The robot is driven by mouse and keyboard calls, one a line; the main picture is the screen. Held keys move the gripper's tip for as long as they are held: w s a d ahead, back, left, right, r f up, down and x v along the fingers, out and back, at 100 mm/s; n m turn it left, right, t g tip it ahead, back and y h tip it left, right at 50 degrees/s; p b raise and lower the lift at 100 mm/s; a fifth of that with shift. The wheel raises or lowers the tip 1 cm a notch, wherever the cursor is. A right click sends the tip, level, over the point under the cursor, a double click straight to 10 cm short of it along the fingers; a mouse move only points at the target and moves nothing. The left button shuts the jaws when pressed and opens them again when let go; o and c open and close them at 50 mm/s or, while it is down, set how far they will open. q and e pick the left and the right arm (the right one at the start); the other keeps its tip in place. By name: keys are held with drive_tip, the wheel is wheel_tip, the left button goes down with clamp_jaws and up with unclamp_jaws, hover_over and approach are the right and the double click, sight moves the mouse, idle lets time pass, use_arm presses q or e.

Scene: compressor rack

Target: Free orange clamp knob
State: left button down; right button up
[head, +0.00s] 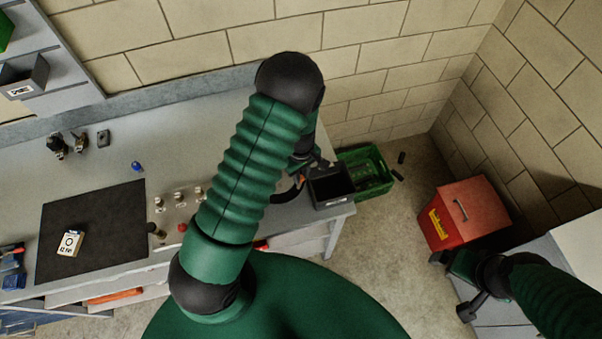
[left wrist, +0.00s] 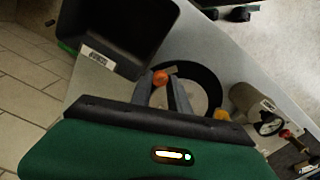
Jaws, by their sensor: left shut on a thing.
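The orange clamp knob (left wrist: 160,77) shows at the tips of my left gripper (left wrist: 170,90) in the left wrist view. The fingers are shut on it, and they hide part of it. It lies at the edge of a black ring-shaped band (left wrist: 212,78) around a pale round face. In the head view my left gripper (head: 302,166) is at the bench's right end, partly behind my own arm, with a small orange spot (head: 300,179) below it.
A black labelled bin (head: 330,186) stands close to my left gripper at the bench corner. A green crate (head: 375,178) is beyond it on the floor. A red box (head: 465,212) stands to the right. A gauge (left wrist: 268,126) is near the ring. A dark mat (head: 95,215) lies left.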

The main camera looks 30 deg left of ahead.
sight(302, 176)
use_arm(q)
drive_tip(key=shift+w+a+r+n, duration=0.1)
drive_tip(key=shift+w+r+n, duration=0.1)
drive_tip(key=shift+n, duration=0.3)
drive_tip(key=c, duration=1.3)
unclamp_jaws()
drive_tip(key=shift+f, duration=0.15)
drive_tip(key=shift+o, duration=0.2)
drive_tip(key=shift+s, duration=0.1)
wheel_tip(302, 176, up, 17)
drive_tip(key=b, duration=0.1)
drive_tip(key=shift+b, duration=0.35)
drive_tip(key=shift+f, duration=0.15)
